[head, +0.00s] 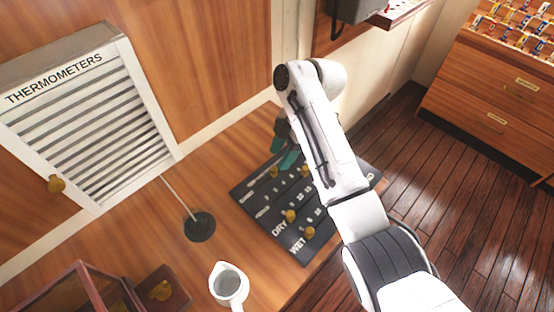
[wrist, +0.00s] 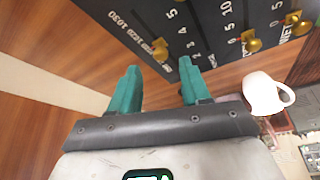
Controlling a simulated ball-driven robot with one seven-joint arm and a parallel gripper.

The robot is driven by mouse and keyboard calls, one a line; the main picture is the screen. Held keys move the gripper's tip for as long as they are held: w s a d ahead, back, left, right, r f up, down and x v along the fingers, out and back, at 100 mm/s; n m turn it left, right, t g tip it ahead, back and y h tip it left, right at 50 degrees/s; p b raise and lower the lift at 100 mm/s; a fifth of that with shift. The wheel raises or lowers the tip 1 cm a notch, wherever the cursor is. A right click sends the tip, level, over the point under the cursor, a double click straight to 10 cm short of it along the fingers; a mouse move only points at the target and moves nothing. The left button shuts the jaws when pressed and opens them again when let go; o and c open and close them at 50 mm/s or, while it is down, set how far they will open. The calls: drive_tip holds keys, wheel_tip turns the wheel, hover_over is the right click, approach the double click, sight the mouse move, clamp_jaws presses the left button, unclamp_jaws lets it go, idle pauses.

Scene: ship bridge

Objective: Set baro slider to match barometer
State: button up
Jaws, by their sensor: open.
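A dark slider panel (head: 262,197) lies on the wooden counter with several brass knobs and white scales. In the wrist view, the panel (wrist: 205,35) has a scale reading 1030 and 1020 at its left side, with a brass knob (wrist: 160,47) at the end of the visible numbers. I take this to be the baro slider. My gripper (wrist: 160,80) is open and empty, its two teal fingers apart, with that knob seen beyond the gap between them. In the head view, my gripper (head: 287,150) is at the panel's far edge, partly hidden by my arm. No barometer is seen.
DRY and WET slider knobs (head: 290,215) sit nearer on the panel. A white jug (head: 229,284) and a round dark base with a thin rod (head: 200,226) stand on the counter. A louvred THERMOMETERS box (head: 85,115) is at left. Wooden drawers (head: 500,100) are at right.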

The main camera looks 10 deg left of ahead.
sight(274, 168)
drive_tip(key=shift+x, duration=1.9)
drive_tip(key=shift+c, duration=0.3)
drive_tip(key=shift+d, duration=0.1)
clamp_jaws()
